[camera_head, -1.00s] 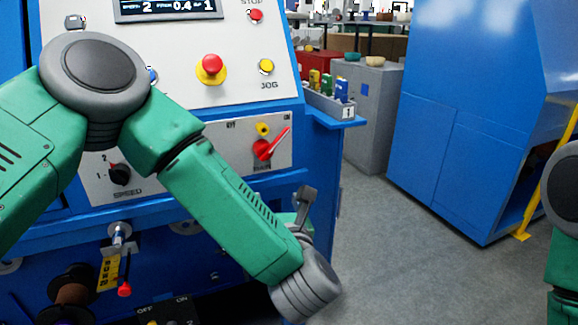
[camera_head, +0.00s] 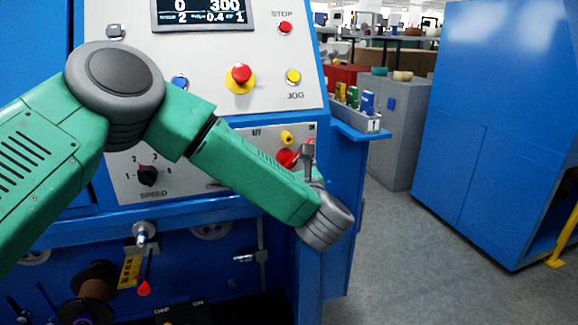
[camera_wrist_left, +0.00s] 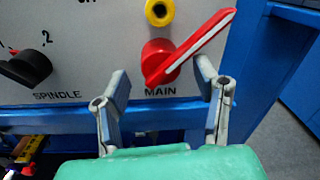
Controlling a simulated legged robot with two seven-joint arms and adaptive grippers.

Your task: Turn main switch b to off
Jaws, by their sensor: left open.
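The main switch is a red rotary knob (camera_wrist_left: 160,62) with a white-striped lever, labelled MAIN, on the grey panel. Its lever points up and to the right, toward the ON mark. In the head view the switch (camera_head: 285,157) is partly covered by my left gripper (camera_head: 307,157). In the left wrist view that gripper (camera_wrist_left: 161,75) is open, with one finger on each side of the knob's lower part. The right finger is just below the lever; I cannot tell whether it touches. My right gripper is not in view.
A yellow button (camera_wrist_left: 159,12) sits right above the switch. A black spindle knob (camera_wrist_left: 26,68) is to the left. A red emergency button (camera_head: 240,76) and a yellow jog button (camera_head: 293,77) are higher up. A blue shelf (camera_head: 360,131) with small coloured items juts out at right.

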